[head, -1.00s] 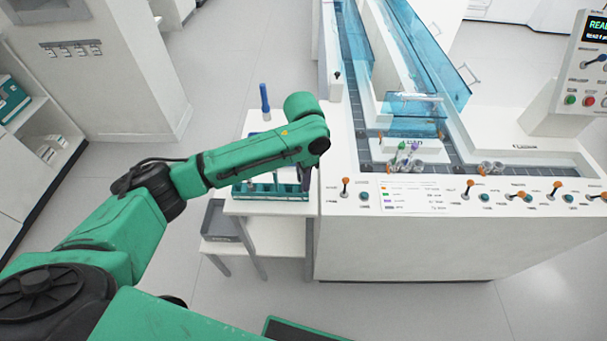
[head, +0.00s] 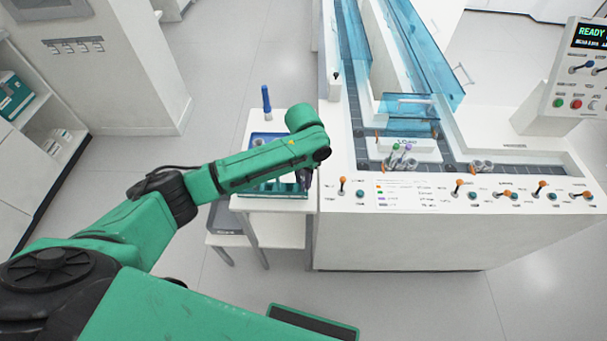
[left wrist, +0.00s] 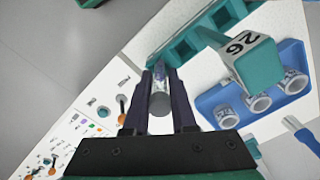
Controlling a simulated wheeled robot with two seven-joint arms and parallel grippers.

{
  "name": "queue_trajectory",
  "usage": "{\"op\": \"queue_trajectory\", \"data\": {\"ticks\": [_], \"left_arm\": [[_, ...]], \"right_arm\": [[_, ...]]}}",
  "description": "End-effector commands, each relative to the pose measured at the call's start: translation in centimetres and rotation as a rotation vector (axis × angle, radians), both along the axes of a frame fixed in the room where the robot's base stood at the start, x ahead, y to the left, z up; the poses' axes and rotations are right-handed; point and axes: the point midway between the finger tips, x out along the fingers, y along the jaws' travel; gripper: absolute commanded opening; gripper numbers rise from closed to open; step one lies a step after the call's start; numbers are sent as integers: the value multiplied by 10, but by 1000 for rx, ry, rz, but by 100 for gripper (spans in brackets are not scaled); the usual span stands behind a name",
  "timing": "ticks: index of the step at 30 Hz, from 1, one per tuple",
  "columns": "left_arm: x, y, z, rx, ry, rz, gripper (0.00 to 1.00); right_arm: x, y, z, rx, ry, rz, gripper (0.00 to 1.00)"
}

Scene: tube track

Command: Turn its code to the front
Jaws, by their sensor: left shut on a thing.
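My left gripper (left wrist: 159,106) is shut on a sample tube (left wrist: 160,104), held between its two dark fingers. The tube's grey round end faces the wrist camera, and a paler stretch lies behind it. I cannot make out a code on it. In the head view my left gripper (head: 305,180) is at the right end of a teal rack (head: 277,189), mostly hidden by my arm, and the tube is not clear. The rack also shows in the left wrist view (left wrist: 188,46), just beyond the fingertips. My right gripper is not in view.
A teal block marked 26 (left wrist: 243,62) and a blue tray (left wrist: 212,104) with round holders lie beside the rack.

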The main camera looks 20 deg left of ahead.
Motion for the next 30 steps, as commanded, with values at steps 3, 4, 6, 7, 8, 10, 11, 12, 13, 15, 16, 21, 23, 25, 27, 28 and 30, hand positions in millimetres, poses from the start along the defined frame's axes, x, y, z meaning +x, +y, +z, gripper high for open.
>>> {"op": "queue_trajectory", "data": {"ticks": [3, 4, 6, 7, 8, 10, 11, 12, 13, 15, 16, 21, 23, 25, 27, 28, 30], "left_arm": [[0, 0, 3, 0, 1, 59, 0], [0, 0, 4, 0, 1, 74, 0], [0, 0, 3, 0, 2, 109, 0], [0, 0, 3, 0, 2, 126, 0], [0, 0, 3, 0, 2, 142, 0], [0, 0, 3, -1, 1, 180, 0], [0, 0, 3, -1, 1, 195, 0], [0, 0, 3, 0, 2, 218, 0], [-1, 0, 3, 1, 2, 234, 0], [0, -1, 3, -1, 1, 274, 0], [0, -1, 3, 0, 2, 292, 0], [0, -1, 3, -1, 2, 393, 0], [0, -1, 3, -1, 1, 430, 0], [-1, 0, 3, 0, 3, 474, 0], [-1, -1, 3, 0, 2, 520, 0], [0, -1, 3, 0, 2, 540, 0], [0, 0, 3, 0, 2, 588, 0]], "right_arm": [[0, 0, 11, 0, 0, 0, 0], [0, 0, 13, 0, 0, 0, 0], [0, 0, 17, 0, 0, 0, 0], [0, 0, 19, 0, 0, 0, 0], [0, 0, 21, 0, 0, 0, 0], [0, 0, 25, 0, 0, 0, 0], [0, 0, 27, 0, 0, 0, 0], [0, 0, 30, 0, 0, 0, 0], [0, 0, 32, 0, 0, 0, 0], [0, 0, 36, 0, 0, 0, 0], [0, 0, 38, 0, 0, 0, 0], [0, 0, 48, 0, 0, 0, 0], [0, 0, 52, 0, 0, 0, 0], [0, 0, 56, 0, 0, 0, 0], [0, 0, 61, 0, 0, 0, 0], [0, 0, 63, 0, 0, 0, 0], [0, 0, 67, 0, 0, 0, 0]]}}
